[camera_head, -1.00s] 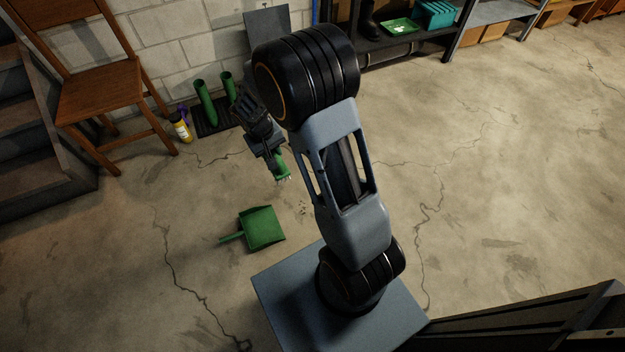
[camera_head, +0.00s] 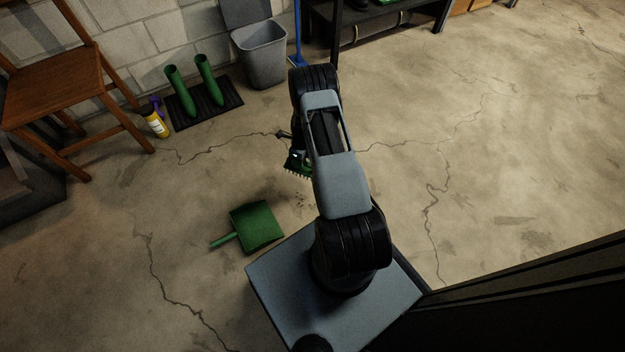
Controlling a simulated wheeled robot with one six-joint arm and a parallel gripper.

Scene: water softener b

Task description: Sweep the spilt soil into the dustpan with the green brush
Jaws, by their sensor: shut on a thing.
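The green dustpan (camera_head: 257,226) lies on the concrete floor left of my base, its handle pointing left. A few dark specks of spilt soil (camera_head: 300,198) lie on the floor to the right of and above the dustpan. The green brush (camera_head: 297,168) is above the soil in the picture, its pale bristles facing down and left. My gripper (camera_head: 295,153) is shut on the brush and mostly hidden behind my arm. I cannot tell whether the bristles touch the floor.
A wooden chair (camera_head: 55,85) stands at the upper left. A yellow bottle (camera_head: 156,122) and green boots on a dark mat (camera_head: 205,103) are by the wall. A grey bin (camera_head: 262,55) stands behind. The floor at right is clear.

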